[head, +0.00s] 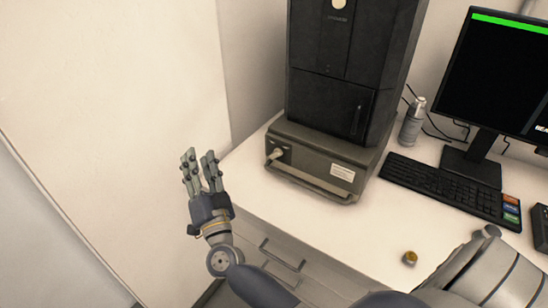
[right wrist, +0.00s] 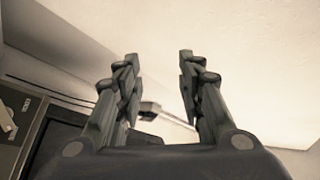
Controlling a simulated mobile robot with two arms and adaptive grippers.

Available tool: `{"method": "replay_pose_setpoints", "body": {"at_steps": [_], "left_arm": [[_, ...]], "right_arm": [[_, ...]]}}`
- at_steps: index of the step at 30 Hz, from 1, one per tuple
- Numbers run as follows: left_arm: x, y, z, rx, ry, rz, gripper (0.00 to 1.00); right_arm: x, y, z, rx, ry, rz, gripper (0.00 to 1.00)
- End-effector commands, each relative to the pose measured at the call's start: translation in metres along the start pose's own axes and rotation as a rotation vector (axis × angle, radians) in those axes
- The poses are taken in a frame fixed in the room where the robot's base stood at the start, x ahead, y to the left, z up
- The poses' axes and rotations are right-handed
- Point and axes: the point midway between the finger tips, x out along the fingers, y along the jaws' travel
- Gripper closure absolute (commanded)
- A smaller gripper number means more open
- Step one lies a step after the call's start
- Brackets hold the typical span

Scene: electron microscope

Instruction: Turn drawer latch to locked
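The drawer latch (head: 275,156) is a light knob with a short lever on the left of the grey drawer unit (head: 318,160) under the black microscope. It points sideways and slightly down; its lock setting is too small to read. My right gripper (head: 201,158) is to the left of the latch, fingers up, apart from it. In the right wrist view its two fingers (right wrist: 159,85) are parted with nothing between them. The latch also seems to show at the left edge of that view (right wrist: 7,118).
The black microscope cabinet (head: 345,70) stands above the drawer, with a bar handle (head: 308,184) along its front. A bottle (head: 412,122), keyboard (head: 450,188), monitor (head: 500,75) and small brass piece (head: 410,258) are on the white bench. A pale wall (head: 110,110) is at left.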

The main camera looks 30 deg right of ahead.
Motion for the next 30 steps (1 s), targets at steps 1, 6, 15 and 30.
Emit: {"method": "replay_pose_setpoints", "body": {"at_steps": [1,6,15,30], "left_arm": [[0.000,0.000,0.000,0.001,0.000,0.000,0.60],[0.000,0.001,-0.001,0.002,0.002,0.001,0.60],[0.000,0.001,-0.005,0.003,0.008,0.001,0.60],[-0.008,0.001,-0.008,0.002,0.011,0.001,0.60]], "right_arm": [[0.007,0.013,-0.004,0.013,0.056,0.074,0.65],[0.008,0.070,-0.016,0.020,0.221,0.383,0.65],[-0.031,0.134,-0.016,-0.054,0.350,0.836,0.65],[-0.016,0.182,-0.036,-0.084,0.371,0.933,0.65]]}}
